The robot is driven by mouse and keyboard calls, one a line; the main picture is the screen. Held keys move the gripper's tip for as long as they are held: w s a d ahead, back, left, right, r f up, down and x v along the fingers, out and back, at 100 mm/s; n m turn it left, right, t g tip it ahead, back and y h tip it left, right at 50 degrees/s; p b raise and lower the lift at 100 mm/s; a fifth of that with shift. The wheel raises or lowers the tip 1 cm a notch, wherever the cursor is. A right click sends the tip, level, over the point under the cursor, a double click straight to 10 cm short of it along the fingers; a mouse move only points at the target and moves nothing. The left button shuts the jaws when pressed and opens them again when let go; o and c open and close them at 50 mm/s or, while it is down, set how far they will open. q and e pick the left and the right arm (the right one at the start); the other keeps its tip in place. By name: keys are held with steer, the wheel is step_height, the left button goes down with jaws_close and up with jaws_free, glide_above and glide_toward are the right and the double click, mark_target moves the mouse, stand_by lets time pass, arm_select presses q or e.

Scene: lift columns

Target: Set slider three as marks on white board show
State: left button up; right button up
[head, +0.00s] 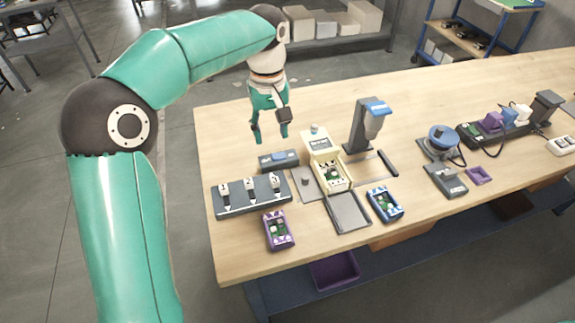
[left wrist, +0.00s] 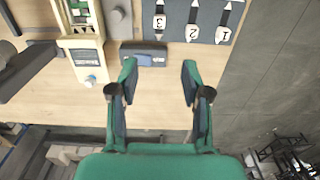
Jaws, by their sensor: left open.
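The dark slider panel (head: 249,197) lies at the left of the bench, with white-topped sliders numbered 1, 2 and 3. Slider three (head: 275,181) is the right one. In the left wrist view the panel is upside down at the top edge, and slider three (left wrist: 159,22) is its left one. My left gripper (head: 271,136) is open and empty, pointing down above the bench behind the panel. Its spread fingers show in the left wrist view (left wrist: 160,74), apart from the panel. I cannot make out a white board with marks. My right gripper is not in view.
A grey-blue block (head: 279,160) lies between gripper and panel. A cream press-like device (head: 322,150) stands to its right. A purple tray (head: 278,230) and a blue tray (head: 384,204) lie in front, with a grey tray (head: 348,212) between. The front left bench corner is clear.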

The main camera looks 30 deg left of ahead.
arm_select(q)
glide_toward(274, 180)
step_height(274, 180, down, 10)
steer(key=shift+w+r+p, duration=0.1)
steer(key=shift+r+p, duration=0.15)
steer(key=shift+p, duration=0.2)
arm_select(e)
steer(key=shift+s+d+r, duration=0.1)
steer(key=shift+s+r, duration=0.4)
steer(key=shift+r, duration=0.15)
arm_select(q)
jaws_close()
